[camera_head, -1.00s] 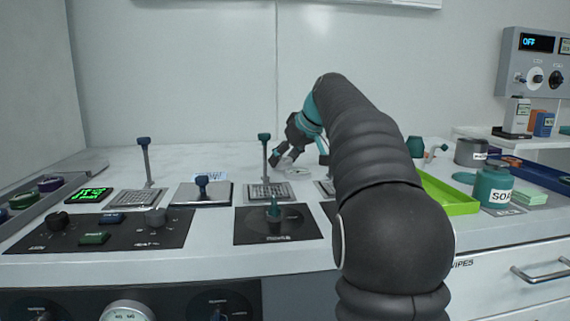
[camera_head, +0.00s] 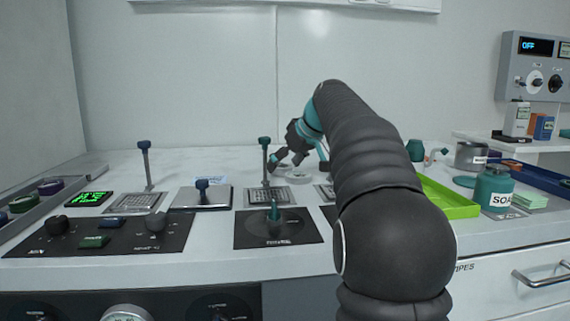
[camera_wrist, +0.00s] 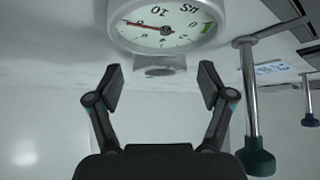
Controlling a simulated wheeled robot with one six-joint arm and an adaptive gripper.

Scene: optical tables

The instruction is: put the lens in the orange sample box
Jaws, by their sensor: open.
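My gripper (camera_head: 286,163) is open at the back of the bench, just behind the middle post. In the wrist view my gripper (camera_wrist: 160,80) has both fingers apart with nothing between the tips. I cannot make out the lens for certain. A small pale round thing (camera_head: 298,177) lies on the bench just below my fingers in the head view; it is too small to identify. A small orange box (camera_head: 533,124) stands on the shelf at the right; I cannot tell whether it is the sample box.
A round dial gauge (camera_wrist: 163,22) lies just beyond my fingertips. A post with a green knob (camera_wrist: 256,160) stands close to my right finger. Several posts and knobs cover the bench front. A green tray (camera_head: 447,197) and soap bottle (camera_head: 493,187) are at the right.

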